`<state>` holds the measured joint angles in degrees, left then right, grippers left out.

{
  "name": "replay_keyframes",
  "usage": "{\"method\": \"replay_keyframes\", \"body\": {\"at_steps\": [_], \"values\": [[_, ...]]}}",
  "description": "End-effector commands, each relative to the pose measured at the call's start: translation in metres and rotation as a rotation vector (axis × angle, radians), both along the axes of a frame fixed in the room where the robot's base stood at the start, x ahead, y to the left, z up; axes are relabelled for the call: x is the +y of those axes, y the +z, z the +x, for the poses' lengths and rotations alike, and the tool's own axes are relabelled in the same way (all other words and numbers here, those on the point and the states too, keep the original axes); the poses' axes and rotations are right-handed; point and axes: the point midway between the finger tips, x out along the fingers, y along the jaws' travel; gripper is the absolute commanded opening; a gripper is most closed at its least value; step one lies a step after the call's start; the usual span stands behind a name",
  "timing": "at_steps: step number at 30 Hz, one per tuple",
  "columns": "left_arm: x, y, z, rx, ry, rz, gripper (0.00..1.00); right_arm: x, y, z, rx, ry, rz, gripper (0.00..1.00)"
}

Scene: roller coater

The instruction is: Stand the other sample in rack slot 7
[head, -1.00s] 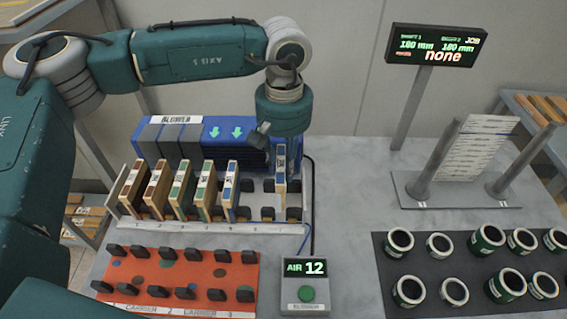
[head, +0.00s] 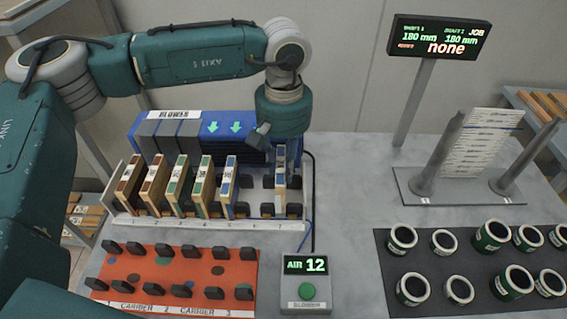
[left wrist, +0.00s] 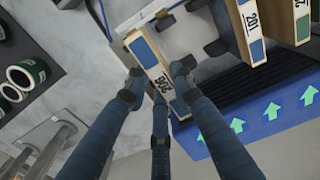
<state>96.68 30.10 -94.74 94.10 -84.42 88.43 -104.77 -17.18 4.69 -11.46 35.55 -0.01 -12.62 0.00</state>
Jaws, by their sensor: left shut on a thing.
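My left gripper (head: 281,150) is shut on a thin wooden sample (head: 281,183) with blue end patches. The sample is upright at the right end of the white rack (head: 215,222), in line with slot 7. I cannot tell if its lower edge rests on the rack floor. In the left wrist view the sample (left wrist: 149,62) shows a number label, between the fingers of the gripper (left wrist: 160,80). Several other samples, brown, green and blue marked, stand in slots 1 to 5. Slot 6 is empty. My right gripper is not in view.
The blue blower (head: 190,140) stands right behind the rack. In front are the red carrier mat (head: 180,275) with black posts and the blower control box (head: 306,285) reading 12. Several ringed cylinders stand on a dark mat (head: 450,255) at right, before a two-post stand (head: 460,190).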

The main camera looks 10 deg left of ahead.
Motion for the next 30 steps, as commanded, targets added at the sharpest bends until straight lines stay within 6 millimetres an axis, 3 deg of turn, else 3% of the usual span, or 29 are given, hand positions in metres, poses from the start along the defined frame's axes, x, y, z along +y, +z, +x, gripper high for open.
{"method": "replay_keyframes", "body": {"at_steps": [30], "values": [[0.0, -0.025, 0.0, 0.0, 0.0, -0.001, 0.0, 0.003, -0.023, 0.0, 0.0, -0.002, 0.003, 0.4]]}}
